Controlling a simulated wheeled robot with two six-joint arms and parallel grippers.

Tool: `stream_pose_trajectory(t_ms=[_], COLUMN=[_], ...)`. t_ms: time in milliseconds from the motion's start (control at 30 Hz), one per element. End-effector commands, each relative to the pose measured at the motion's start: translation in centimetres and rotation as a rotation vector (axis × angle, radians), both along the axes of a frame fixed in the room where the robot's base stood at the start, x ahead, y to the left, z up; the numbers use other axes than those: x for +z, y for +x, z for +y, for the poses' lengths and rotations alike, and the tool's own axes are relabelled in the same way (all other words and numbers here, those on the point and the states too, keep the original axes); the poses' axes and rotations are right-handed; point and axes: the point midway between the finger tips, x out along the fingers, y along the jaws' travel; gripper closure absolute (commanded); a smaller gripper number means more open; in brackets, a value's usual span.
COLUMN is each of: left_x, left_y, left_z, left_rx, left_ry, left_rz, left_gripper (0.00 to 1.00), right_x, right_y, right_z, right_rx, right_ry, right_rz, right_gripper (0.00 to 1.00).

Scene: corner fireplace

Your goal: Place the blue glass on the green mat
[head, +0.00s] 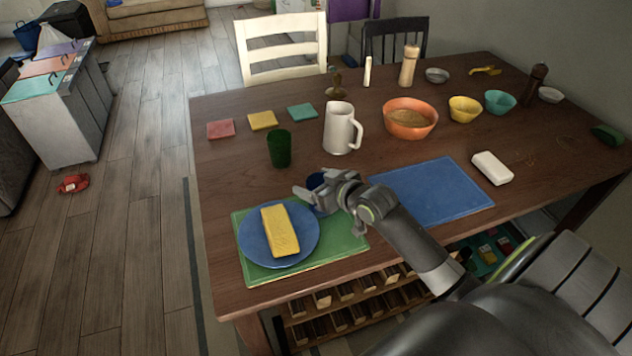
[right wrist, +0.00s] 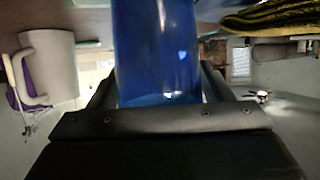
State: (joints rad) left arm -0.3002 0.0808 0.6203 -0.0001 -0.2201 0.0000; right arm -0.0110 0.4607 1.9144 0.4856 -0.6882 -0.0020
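The blue glass (head: 316,181) is at the far right corner of the green mat (head: 345,243), mostly hidden behind my right gripper in the head view. My right gripper (head: 322,194) has its fingers on both sides of the glass. In the right wrist view the blue glass (right wrist: 157,50) fills the space between the fingers, and the gripper looks shut on it. I cannot tell whether its base touches the mat or table. A blue plate (head: 251,246) with a yellow block (head: 280,231) covers much of the mat. My left gripper is not in view.
A dark green glass (head: 279,149) and a white mug (head: 340,128) stand behind the gripper. A blue mat (head: 435,190) lies to the right, with a white block (head: 492,168) beyond it. Bowls, including an orange one (head: 410,118), stand farther back. The mat's right strip is bare.

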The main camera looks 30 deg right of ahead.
Motion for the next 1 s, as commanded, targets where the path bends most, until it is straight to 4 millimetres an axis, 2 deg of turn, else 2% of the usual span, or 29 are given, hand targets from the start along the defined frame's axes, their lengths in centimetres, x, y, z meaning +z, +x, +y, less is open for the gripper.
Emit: stream_pose_trajectory(t_ms=[400, 467, 567, 800, 1000], left_x=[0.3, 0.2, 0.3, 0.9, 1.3], left_y=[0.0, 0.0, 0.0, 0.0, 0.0], left_z=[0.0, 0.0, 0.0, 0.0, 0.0], left_rx=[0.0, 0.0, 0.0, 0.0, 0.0], left_ry=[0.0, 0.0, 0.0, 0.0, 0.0], left_rz=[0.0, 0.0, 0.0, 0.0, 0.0], left_gripper=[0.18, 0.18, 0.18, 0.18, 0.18], right_x=[0.5, 0.6, 1.1, 3.1, 4.4], right_y=[0.0, -0.6, -1.9, -6.7, -9.5], right_z=[0.0, -0.2, -0.4, -1.1, -1.6], right_rx=[0.0, 0.0, 0.001, 0.001, 0.001], right_ry=[-0.001, -0.003, -0.004, -0.006, -0.004], right_rz=[0.0, 0.0, 0.0, 0.002, 0.002], right_gripper=[0.18, 0.18, 0.18, 0.18, 0.18])
